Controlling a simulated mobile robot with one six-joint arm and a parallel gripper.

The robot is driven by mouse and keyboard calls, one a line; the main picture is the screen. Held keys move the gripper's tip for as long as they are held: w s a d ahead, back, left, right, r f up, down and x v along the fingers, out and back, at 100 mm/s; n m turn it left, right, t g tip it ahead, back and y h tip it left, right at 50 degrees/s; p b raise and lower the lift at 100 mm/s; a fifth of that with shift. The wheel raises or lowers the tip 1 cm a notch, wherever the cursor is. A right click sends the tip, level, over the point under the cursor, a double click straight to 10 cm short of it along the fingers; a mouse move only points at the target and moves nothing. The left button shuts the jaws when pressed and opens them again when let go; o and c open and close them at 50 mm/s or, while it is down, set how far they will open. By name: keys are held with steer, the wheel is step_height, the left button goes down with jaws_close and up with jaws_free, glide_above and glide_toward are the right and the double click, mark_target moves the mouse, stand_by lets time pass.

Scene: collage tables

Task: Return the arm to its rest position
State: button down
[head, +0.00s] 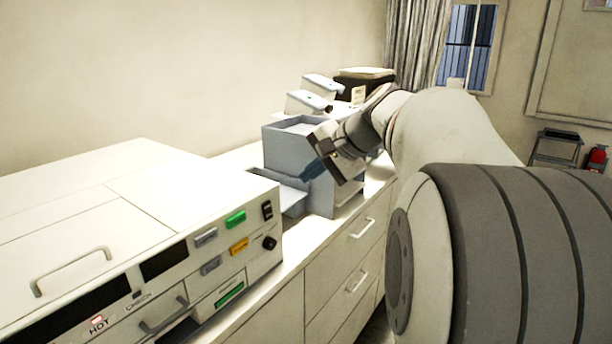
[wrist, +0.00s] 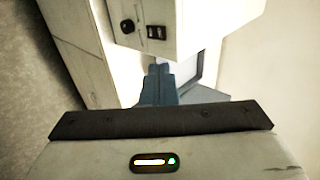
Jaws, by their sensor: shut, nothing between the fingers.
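My arm reaches in from the right in the head view, bent over the counter. My gripper (head: 307,175) hangs beside the front of a grey-blue box-shaped device, and its blue fingers are together with nothing between them. In the wrist view, the shut fingers of my gripper (wrist: 159,70) point towards the white machine and the counter top. I cannot tell whether the fingers touch the grey device behind them.
A large white machine (head: 125,200) with a HOT label fills the left of the counter. The grey device (head: 283,150) has a low tray at its left. Small white devices (head: 305,102) and a dark box (head: 350,88) stand behind. Drawers (head: 345,265) line the counter front.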

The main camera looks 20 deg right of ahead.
steer(key=s+a+f+n+g+h, duration=0.2)
steer(key=s+a+f+n, duration=0.3)
steer(key=s+f, duration=0.4)
steer(key=s+a+f+n+g+h, duration=0.2)
steer(key=s+a+f+n, duration=0.3)
steer(key=s+f, duration=0.5)
steer(key=s+n+h, duration=0.1)
steer(key=s, duration=0.2)
steer(key=shift+n, duration=0.3)
steer(key=c, duration=2.1)
jaws_free()
steer(key=shift+a, duration=0.1)
steer(key=shift+c, duration=0.2)
